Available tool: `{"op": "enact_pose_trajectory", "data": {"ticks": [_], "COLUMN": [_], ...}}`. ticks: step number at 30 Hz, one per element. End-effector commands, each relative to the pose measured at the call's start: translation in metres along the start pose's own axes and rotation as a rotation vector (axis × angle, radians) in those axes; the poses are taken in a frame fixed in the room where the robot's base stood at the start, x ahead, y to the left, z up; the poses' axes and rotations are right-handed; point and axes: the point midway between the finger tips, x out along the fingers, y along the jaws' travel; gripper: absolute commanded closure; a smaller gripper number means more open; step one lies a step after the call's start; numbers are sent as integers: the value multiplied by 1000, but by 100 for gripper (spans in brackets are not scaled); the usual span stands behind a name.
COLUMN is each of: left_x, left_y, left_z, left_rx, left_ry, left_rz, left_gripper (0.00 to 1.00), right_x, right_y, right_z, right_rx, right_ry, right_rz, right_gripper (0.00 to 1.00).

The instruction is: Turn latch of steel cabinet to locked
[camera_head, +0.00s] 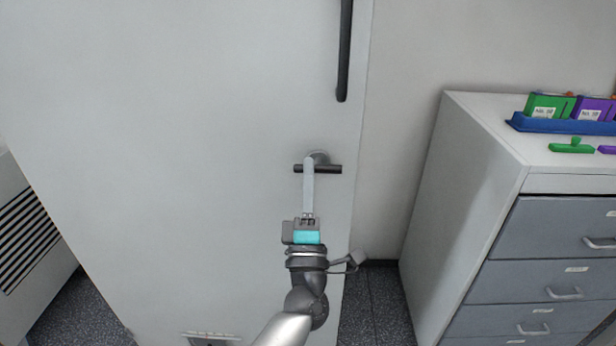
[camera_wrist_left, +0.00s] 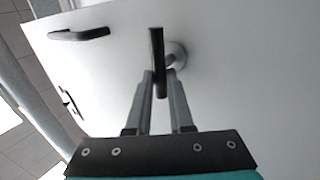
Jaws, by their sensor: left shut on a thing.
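The steel cabinet (camera_head: 190,120) is a tall, pale grey door face filling the left and middle of the head view. Its latch (camera_head: 331,169) is a dark bar on a round metal boss, lying about level across the door near its right edge. My left gripper (camera_head: 308,170) reaches up from below and is shut on the latch. In the left wrist view the latch (camera_wrist_left: 157,50) runs between the two fingers (camera_wrist_left: 160,90), with the round boss (camera_wrist_left: 176,54) behind it. The fingers hide part of the bar. My right gripper is in neither view.
A long dark handle (camera_head: 344,50) is on the door above the latch. To the right stands a drawer unit (camera_head: 470,150) with a blue tray (camera_head: 520,124) of green and purple boxes on top. A vented grey unit (camera_head: 22,240) is at the far left.

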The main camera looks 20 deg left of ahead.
Motion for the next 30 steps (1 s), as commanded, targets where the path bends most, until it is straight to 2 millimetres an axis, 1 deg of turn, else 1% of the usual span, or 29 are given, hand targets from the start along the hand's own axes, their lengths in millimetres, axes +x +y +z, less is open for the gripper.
{"op": "enact_pose_trajectory", "data": {"ticks": [1, 2, 9, 11, 18, 22, 26, 30], "left_x": [-4, -4, -3, -2, -2, -10, -32, -67], "left_y": [-5, -5, -4, -3, -2, -2, -2, -3], "left_z": [5, 5, 4, 3, 2, 2, 2, 1], "left_rx": [-6, -6, -4, -3, -1, 0, -1, -1], "left_ry": [-14, -14, -11, -9, -6, -6, -8, -8], "left_rz": [-17, -17, -12, -10, -6, -7, -9, -12], "left_gripper": [100, 79, 52, 47, 47, 47, 47, 47], "right_x": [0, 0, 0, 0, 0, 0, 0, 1], "right_y": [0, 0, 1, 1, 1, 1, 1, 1], "right_z": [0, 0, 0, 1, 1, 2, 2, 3], "right_rx": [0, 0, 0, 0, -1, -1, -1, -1], "right_ry": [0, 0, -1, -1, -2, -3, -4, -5], "right_rz": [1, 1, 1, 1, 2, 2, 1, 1], "right_gripper": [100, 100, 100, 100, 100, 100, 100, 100]}}
